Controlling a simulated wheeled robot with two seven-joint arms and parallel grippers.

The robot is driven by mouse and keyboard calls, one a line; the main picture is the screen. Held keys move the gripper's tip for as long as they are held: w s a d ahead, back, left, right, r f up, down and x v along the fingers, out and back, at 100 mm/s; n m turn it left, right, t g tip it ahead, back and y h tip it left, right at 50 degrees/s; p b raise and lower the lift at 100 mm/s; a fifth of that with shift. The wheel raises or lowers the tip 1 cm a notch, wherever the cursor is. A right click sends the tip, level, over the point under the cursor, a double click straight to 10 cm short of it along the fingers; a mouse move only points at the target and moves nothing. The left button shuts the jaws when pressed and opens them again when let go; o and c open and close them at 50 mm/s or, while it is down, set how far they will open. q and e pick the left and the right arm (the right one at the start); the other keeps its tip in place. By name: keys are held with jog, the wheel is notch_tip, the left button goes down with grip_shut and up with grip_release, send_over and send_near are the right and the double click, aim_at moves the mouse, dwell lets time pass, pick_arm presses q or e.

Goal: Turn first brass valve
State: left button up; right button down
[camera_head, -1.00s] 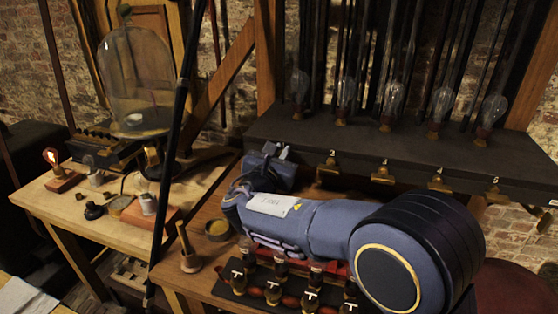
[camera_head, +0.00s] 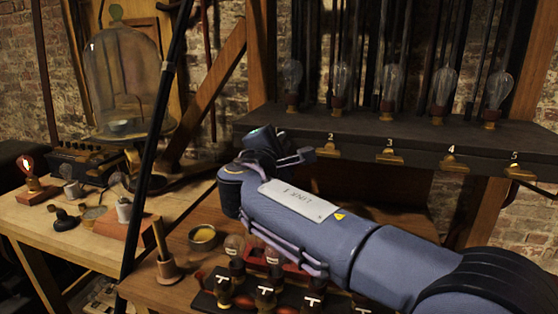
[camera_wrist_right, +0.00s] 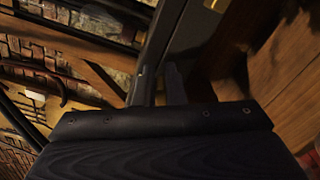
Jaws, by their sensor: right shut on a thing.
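A dark shelf (camera_head: 360,126) carries a row of glass bulbs, with brass valves on its front edge. The valves labelled 2 (camera_head: 328,150), 3 (camera_head: 389,157), 4 (camera_head: 453,164) and 5 (camera_head: 518,173) are in plain view. The first brass valve is hidden behind my right gripper (camera_head: 303,156), which is at the shelf's front left, just left of valve 2. My right gripper is shut on what its place suggests is the first valve. My left gripper is not in view.
At left, a side table (camera_head: 60,231) bears a glass bell jar (camera_head: 124,80). A dark pole (camera_head: 160,110) stands between.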

jog(key=m+b, duration=0.1)
jog(key=f+m+b, duration=0.1)
jog(key=m+b, duration=0.1)
jog(key=shift+d+f+b, duration=0.1)
jog(key=shift+b, duration=0.2)
jog(key=shift+m+b, duration=1.05)
jog(key=shift+m, duration=0.15)
jog(key=c, duration=1.5)
grip_release()
jog(key=shift+s, duration=0.1)
jog(key=v, duration=0.7)
jog(key=shift+s, duration=0.35)
